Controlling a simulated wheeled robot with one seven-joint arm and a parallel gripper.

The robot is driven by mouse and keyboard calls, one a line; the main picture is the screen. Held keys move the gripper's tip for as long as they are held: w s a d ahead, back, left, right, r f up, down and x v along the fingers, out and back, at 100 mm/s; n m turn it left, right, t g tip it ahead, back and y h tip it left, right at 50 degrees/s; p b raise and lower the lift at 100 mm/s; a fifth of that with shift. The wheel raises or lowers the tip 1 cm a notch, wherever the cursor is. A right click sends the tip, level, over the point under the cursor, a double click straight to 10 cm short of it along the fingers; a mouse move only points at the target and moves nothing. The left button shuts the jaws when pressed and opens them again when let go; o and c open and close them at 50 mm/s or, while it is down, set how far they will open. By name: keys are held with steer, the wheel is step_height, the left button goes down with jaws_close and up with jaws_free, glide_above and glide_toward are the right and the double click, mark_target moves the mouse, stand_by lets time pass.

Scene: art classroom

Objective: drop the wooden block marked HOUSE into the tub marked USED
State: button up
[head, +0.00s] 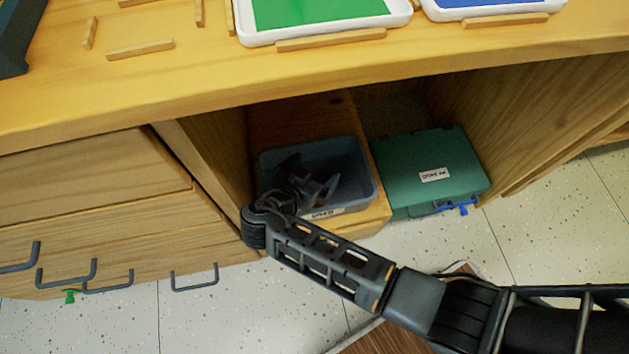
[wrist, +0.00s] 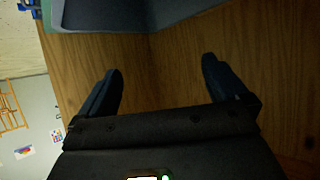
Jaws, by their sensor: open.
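A grey-blue open tub (head: 366,172) stands on a wooden shelf in the cabinet's open bay. Its front label is partly covered by my arm and hard to read. My gripper (head: 318,188) is at the tub, over its opening in the head view; I cannot tell how deep it reaches. In the wrist view my gripper (wrist: 160,78) is open, with nothing between its two dark fingers. A grey-blue wall, probably the tub (wrist: 140,14), crosses the top of that view, beyond the fingertips. I see no block marked HOUSE; the tub's inside is mostly hidden by my gripper.
A green case (head: 430,165) with a white label and blue latch stands right of the tub. Drawers with dark handles (head: 66,272) are at left. The tabletop (head: 190,75) above holds trays and wooden strips. A small green item (head: 70,296) is below the drawers.

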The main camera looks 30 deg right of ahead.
steer(key=shift+p+v, duration=0.35)
steer(key=shift+v, duration=2.15)
steer(key=shift+w+r+p, duration=0.1)
steer(key=shift+r+p, duration=1.3)
steer(key=shift+r, duration=0.6)
